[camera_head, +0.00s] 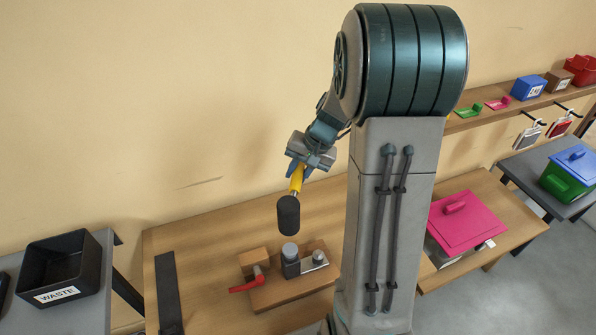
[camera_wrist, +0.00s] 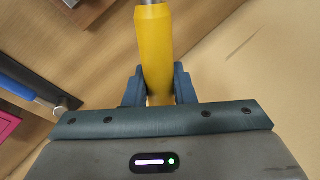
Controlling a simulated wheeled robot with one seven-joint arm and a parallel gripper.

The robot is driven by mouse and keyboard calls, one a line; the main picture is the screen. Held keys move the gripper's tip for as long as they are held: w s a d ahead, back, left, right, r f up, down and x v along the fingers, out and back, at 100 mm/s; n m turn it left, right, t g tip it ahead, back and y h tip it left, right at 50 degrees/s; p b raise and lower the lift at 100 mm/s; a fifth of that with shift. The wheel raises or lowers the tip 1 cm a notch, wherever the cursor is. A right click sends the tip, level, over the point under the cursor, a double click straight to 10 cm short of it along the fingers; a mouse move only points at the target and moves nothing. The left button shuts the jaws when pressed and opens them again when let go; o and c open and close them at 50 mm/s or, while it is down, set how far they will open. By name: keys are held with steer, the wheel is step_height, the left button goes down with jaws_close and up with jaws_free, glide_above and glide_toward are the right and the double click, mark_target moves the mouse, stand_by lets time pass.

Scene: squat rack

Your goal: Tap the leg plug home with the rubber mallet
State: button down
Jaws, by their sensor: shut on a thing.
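My gripper (camera_head: 311,160) is shut on the yellow handle of the rubber mallet (camera_head: 289,215). The mallet hangs with its black head down, above the workbench. In the wrist view the yellow handle (camera_wrist: 154,45) sits between the two blue fingers (camera_wrist: 158,88); the mallet head is out of that view. Below the head, a grey upright piece with a round top (camera_head: 290,260), perhaps the leg and its plug, stands in a wooden fixture (camera_head: 290,290). The head appears just above it, with a small gap in the picture. I cannot tell how far the plug is in.
A red-handled clamp (camera_head: 247,284) is on the fixture's left. A dark strip (camera_head: 168,293) lies on the bench (camera_head: 210,245). A black WASTE bin (camera_head: 65,269) stands at left. A pink-lidded box (camera_head: 468,222) is right of my column. A shelf (camera_head: 490,113) is at back right.

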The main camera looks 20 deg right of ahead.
steer(key=shift+f+b, duration=3.7)
step_height(320, 180, up, 6)
steer(key=p, duration=0.4)
steer(key=shift+f, duration=0.2)
step_height(320, 180, down, 7)
steer(key=r+p, duration=0.1)
steer(key=r, duration=0.1)
steer(key=r+p, duration=0.2)
steer(key=r, duration=0.1)
steer(key=shift+s+a+r, duration=0.1)
steer(key=shift+s+r, duration=0.15)
steer(key=shift+r, duration=0.05)
